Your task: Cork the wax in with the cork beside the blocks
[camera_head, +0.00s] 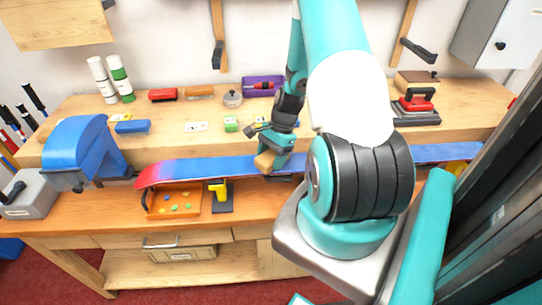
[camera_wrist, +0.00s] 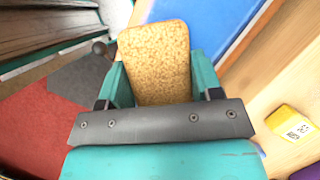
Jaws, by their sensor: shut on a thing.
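My gripper (camera_head: 271,152) is shut on a tan, speckled cork block (camera_wrist: 155,62), which fills the space between its fingers in the wrist view. In the head view the cork (camera_head: 264,162) is over the middle of a long ski (camera_head: 205,167), red at its left tip and blue along its length. I cannot tell whether the cork touches the ski. The ski's blue base (camera_wrist: 205,25) also shows beyond the cork in the wrist view. My arm hides part of the ski.
A blue clamp-like machine (camera_head: 80,148) stands at the left. An orange tray (camera_head: 175,201) and a yellow-handled tool (camera_head: 219,192) sit in front of the ski. A red-handled iron (camera_head: 416,102) is at the right. A yellow labelled block (camera_wrist: 291,123) lies right of my gripper.

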